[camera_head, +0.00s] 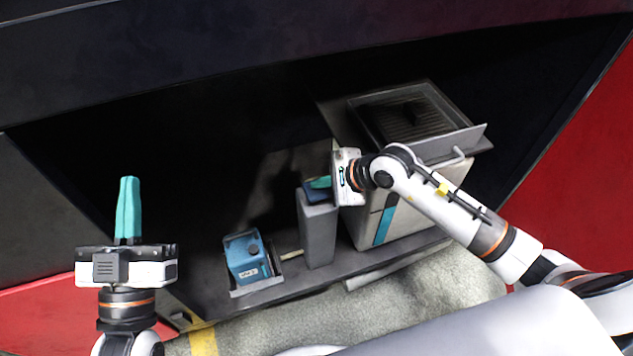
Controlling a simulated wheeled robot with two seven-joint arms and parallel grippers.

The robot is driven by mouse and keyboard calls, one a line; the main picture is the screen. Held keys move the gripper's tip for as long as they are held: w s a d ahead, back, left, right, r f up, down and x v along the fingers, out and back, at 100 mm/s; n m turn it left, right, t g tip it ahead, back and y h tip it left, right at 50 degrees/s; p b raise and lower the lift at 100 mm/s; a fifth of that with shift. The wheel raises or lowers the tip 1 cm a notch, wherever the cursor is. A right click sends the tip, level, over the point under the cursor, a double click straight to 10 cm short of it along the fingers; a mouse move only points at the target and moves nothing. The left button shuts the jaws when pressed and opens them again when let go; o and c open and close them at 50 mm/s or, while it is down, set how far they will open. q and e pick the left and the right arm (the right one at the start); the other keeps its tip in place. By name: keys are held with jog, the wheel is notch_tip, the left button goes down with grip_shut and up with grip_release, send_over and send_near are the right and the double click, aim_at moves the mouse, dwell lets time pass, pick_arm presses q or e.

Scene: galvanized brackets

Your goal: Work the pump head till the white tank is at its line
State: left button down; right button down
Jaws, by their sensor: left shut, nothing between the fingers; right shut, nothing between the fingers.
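A pale tank-like box (428,210) stands at the right of the dark recess, with a teal vertical strip (385,225) on its front. I cannot read a line or level on it. A grey upright post (318,238) stands to its left, with a dark blue cap (315,195) that looks like the pump head. My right gripper (318,183) is shut and empty, its teal fingertips at the top of this cap; I cannot tell whether they touch it. My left gripper (128,195) is shut and empty, pointing up at the left, well away from the post.
A blue box with a label (246,256) sits on a grey tray left of the post. A dark grated tray (410,115) tops the pale box. Red panels (585,180) flank the dark recess. The space between the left gripper and blue box is clear.

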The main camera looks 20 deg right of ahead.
pick_arm(q)
jog(key=shift+s+a+r+t, duration=0.1)
jog(key=shift+s+r+t, duration=0.45)
jog(key=shift+r+t, duration=0.25)
pick_arm(e)
jog(key=shift+s+f, duration=0.2)
jog(key=shift+f, duration=0.35)
dwell(0.4)
jog(key=shift+w+d+r, duration=0.1)
jog(key=shift+r, duration=0.25)
jog(key=shift+r+p, duration=0.35)
jog(key=shift+r, duration=0.2)
jog(key=shift+w+r+p, duration=0.1)
jog(key=shift+r+p, duration=0.25)
jog(key=shift+r, duration=0.25)
pick_arm(q)
notch_tip(320, 180, down, 8)
jog(key=w+g+y, duration=0.1)
jog(key=w+g, duration=0.2)
jog(key=g, duration=0.3)
jog(key=shift+a+y, duration=0.2)
jog(key=shift+y, duration=0.1)
pick_arm(e)
jog(key=shift+r, duration=0.45)
